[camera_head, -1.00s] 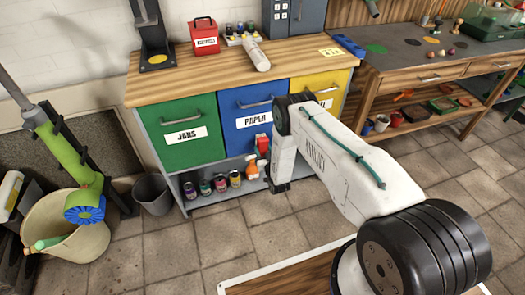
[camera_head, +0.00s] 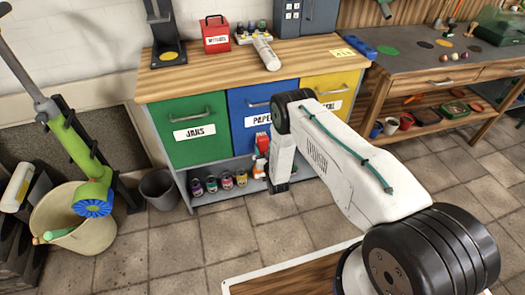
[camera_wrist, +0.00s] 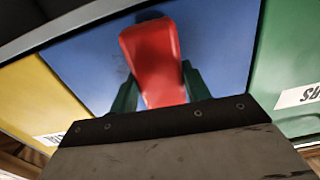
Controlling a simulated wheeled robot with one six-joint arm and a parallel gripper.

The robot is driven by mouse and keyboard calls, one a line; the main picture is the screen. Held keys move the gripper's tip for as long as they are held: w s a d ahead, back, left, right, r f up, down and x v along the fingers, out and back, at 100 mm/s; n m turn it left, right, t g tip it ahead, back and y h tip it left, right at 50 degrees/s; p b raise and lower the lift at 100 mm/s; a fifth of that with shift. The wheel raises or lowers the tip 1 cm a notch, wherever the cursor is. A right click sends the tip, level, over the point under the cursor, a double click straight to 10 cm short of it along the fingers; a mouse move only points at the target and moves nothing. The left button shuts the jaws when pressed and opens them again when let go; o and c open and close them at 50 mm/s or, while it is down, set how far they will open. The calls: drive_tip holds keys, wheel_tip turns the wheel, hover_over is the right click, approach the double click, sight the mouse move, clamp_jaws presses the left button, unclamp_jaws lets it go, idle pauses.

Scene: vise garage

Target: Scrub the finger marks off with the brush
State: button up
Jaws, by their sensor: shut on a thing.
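The red brush (camera_wrist: 152,55) is between the green fingers of my gripper (camera_wrist: 158,78) in the wrist view, and the gripper is shut on it. The brush's far end has a dark edge against the blue front (camera_wrist: 215,45); I cannot tell whether it touches. Faint dark smudges (camera_wrist: 115,62) show on the blue front beside the brush. In the head view, the red brush (camera_head: 262,143) is in front of the lower part of the blue PAPER front (camera_head: 243,118), left of my arm. My fingers are mostly hidden there.
The green JARS front (camera_head: 195,105) is left of the blue one, the yellow front (camera_head: 330,85) right. Several small cans (camera_head: 227,180) and a spray bottle (camera_head: 258,168) stand on the low shelf. A grey bin (camera_head: 160,188) stands left. The tiled floor in front is clear.

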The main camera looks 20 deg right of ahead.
drive_tip(key=shift+w+a, duration=0.1)
drive_tip(key=shift+a, duration=0.15)
idle(1.1)
drive_tip(key=shift+s, duration=3.05)
drive_tip(key=s, duration=0.3)
